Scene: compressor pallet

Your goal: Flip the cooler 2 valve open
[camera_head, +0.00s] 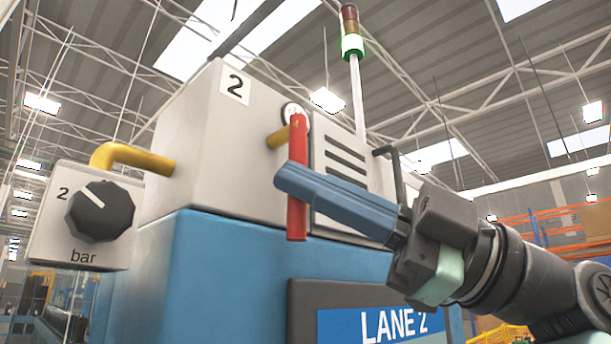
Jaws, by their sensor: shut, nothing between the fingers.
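The cooler 2 unit (195,150) is a pale box marked with a "2" label, on a blue base. A red valve handle (298,140) stands upright at its front, by a short yellow pipe stub (278,138). My gripper (282,180) comes in from the right with its blue fingers together and empty. The fingers cross in front of the handle, with their tips just past its left side, and hide its middle. I cannot tell whether they touch it.
A box with a black "bar" knob (101,210) marked 2 hangs at left beside a yellow pipe (130,157). A "LANE 2" sign (372,325) is below. A signal light (352,45) rises behind.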

